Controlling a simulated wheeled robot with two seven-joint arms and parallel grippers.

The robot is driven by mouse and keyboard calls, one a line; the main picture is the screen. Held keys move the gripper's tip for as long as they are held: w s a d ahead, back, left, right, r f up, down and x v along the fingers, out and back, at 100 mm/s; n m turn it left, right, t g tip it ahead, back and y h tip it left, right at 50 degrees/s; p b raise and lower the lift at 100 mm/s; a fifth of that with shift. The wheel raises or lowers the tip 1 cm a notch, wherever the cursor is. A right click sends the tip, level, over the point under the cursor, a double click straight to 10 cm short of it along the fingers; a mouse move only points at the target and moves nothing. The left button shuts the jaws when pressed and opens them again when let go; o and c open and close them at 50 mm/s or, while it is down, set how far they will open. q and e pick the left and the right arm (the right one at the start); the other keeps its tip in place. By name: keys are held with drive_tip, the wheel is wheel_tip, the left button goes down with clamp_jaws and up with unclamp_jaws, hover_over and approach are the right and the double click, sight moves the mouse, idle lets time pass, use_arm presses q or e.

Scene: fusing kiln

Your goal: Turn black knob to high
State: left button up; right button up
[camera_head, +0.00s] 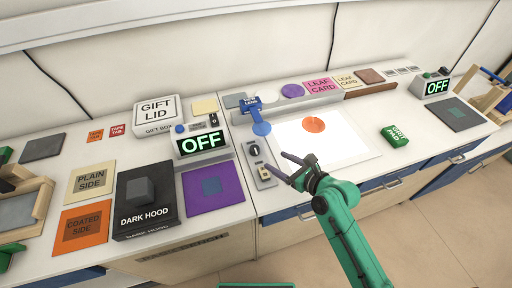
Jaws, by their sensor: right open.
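A small black knob (254,150) sits on a narrow grey control panel (247,160) on the white counter, just right of the left "OFF" display. Its pointer and markings are too small to read. A pale block (264,172) sits lower on the same panel. My right gripper (275,165) is open and empty, its dark fingers spread beside the panel's lower right. The fingers point left toward the panel, and the knob lies a little beyond the upper fingertip. Whether a finger touches the panel is unclear. My left gripper is not in view.
Left of the panel are an "OFF" display (202,143), a purple sheet (230,187) and a dark hood box (127,216). A white sheet with an orange disc (345,143) and a green block (394,135) lie right.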

sight(258, 151)
drive_tip(key=x, duration=0.5)
drive_tip(key=shift+w, duration=0.15)
drive_tip(key=x, duration=0.6)
drive_tip(key=shift+f, duration=0.1)
drive_tip(key=shift+a, duration=0.1)
drive_tip(key=shift+c, duration=0.5)
clamp_jaws()
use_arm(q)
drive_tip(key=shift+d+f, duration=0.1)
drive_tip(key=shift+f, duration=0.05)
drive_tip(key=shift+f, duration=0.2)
use_arm(e)
drive_tip(key=shift+w+f, duration=0.1)
